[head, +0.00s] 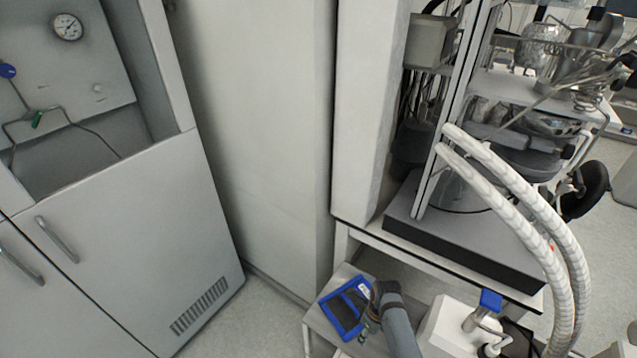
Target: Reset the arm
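My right arm comes in at the bottom centre of the head view as a grey tube. My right gripper (371,312) seems to be the small dark part at its end, next to a blue-framed handheld device (345,309) on a low white shelf. The gripper is small and partly hidden by the arm, so I cannot tell whether it is open or shut, or whether it touches the device. My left gripper and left arm are not in view.
A white bench (365,238) carries a reactor rig with metal posts. Two thick white hoses (540,235) hang at the right, near a white machine with a blue part (490,300). A grey cabinet (130,235) with a gauge stands at the left. Some floor (255,310) is clear.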

